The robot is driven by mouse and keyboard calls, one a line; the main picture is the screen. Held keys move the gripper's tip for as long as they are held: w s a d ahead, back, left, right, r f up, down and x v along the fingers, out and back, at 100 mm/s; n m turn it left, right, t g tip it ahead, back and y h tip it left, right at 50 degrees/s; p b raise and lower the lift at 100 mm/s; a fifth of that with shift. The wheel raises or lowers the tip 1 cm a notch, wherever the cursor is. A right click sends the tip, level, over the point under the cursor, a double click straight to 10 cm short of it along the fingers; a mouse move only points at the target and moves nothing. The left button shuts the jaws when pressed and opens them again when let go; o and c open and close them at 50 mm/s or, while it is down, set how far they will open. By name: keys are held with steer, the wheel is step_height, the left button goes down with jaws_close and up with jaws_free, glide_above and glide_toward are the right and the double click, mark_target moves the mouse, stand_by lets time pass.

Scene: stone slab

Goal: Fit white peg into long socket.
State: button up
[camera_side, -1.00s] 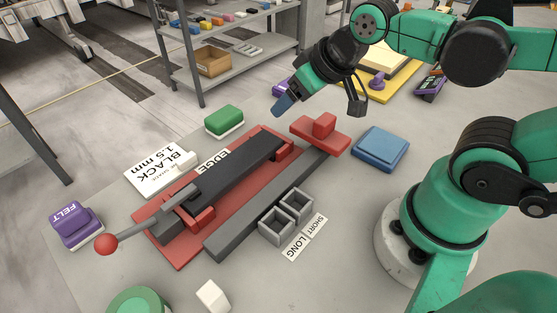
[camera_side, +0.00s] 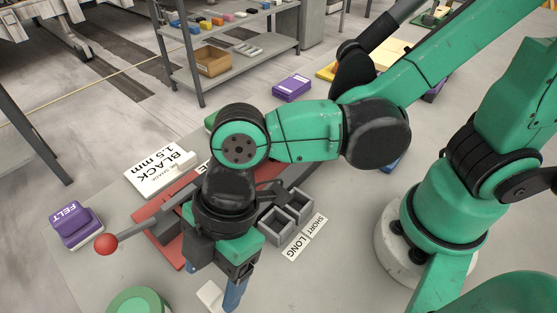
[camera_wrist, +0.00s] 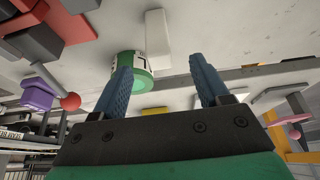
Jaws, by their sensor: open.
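The white peg (camera_side: 208,293) stands on the slab near the front edge in the side view, partly hidden by my gripper. In the wrist view the peg (camera_wrist: 157,38) shows beyond and between the fingertips, with nothing between the fingers. My gripper (camera_side: 232,298) is open, pointing down just right of the peg; its fingers also show in the wrist view (camera_wrist: 160,80). Two grey square sockets sit joined behind my gripper. The nearer one, beside the LONG label (camera_side: 296,247), is the long socket (camera_side: 273,226); the other, beside SHORT, is the short socket (camera_side: 298,204). Both look empty.
A red-and-black clamp with a red ball handle (camera_side: 106,244) lies left of my gripper. A green round container (camera_side: 138,302) stands at the front left, a purple FELT block (camera_side: 75,225) at the far left. A BLACK 1.5 mm card (camera_side: 158,170) lies behind.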

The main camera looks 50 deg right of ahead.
mark_target(210, 291)
steer(key=shift+x, duration=1.75)
jaws_close()
